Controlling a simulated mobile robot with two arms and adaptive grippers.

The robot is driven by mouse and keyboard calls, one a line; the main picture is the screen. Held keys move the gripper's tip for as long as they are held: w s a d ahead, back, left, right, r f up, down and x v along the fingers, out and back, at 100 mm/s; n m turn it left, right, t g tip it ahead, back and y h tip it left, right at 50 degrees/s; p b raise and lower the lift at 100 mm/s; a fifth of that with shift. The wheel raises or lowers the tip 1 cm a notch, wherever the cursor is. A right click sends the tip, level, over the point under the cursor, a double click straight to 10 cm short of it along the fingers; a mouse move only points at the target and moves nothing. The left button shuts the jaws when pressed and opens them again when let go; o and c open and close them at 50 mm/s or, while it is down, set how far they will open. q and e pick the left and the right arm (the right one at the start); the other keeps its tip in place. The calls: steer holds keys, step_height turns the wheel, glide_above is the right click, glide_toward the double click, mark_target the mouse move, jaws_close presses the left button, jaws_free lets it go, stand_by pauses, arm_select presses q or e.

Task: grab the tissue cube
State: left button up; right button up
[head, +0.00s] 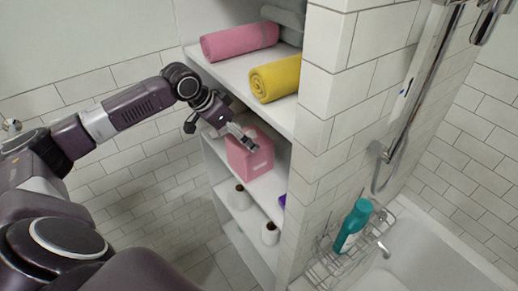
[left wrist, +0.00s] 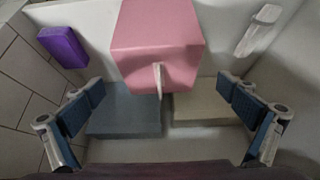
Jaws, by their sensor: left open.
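The pink tissue cube (head: 252,163) sits on the shelf below the rolled towels in the head view. In the left wrist view the tissue cube (left wrist: 158,35) is at top centre, with a white tissue (left wrist: 159,78) sticking out of it. My left gripper (head: 244,140) is at the cube's upper part in the head view and partly covers it. In the left wrist view my left gripper (left wrist: 163,92) has its fingers wide apart, to either side of the tissue, with nothing between the pads that I can see held. My right gripper is not in view.
Pink (head: 240,40) and yellow (head: 275,78) rolled towels lie on the shelf board above. White rolls (head: 270,233) stand on the lower shelf. A purple box (left wrist: 62,47) is left of the cube in the wrist view. A tiled wall (head: 325,150) borders the shelves on the right.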

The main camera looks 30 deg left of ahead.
mark_target(249, 166)
arm_select(q)
steer(key=shift+w+d+f, duration=0.1)
steer(key=shift+w+f, duration=0.05)
steer(key=shift+f, duration=0.5)
steer(key=shift+w+d+f+p, duration=0.15)
steer(key=shift+f+p, duration=0.55)
steer(key=shift+f, duration=0.15)
steer(key=p+x, duration=0.1)
steer(key=x, duration=0.2)
steer(key=shift+w+d+f, duration=0.1)
steer(key=shift+w+f, duration=0.1)
steer(key=shift+f, duration=0.05)
steer(key=shift+w+f, duration=0.1)
steer(key=shift+f, duration=0.05)
steer(key=c, duration=1.2)
steer(key=shift+c, duration=0.5)
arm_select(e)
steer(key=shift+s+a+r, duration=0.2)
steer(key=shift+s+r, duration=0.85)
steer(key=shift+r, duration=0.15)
